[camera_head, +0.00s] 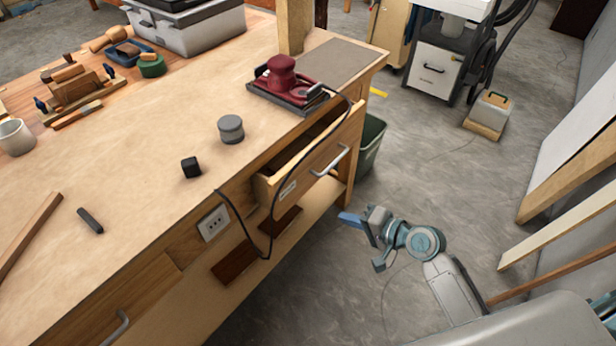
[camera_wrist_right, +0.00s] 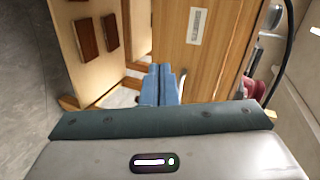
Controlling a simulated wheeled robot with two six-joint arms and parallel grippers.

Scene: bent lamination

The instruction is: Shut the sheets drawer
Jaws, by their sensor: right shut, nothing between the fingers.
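A wooden drawer (camera_head: 318,163) with a metal bar handle (camera_head: 330,161) and a small label stands partly open from the bench front, its inside showing from above. The label is too small to read. The drawer front also shows in the wrist view (camera_wrist_right: 188,48), label near the top. My right gripper (camera_head: 352,219) is shut and empty, in front of and below the drawer, apart from it in the head view. Its blue fingers show together in the wrist view (camera_wrist_right: 161,82), pointing toward the drawer front; the exact gap is unclear. My left gripper is out of view.
A white socket (camera_head: 214,222) is on the bench front. A green bin (camera_head: 370,140) stands behind the drawer. The floor around my right gripper is clear.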

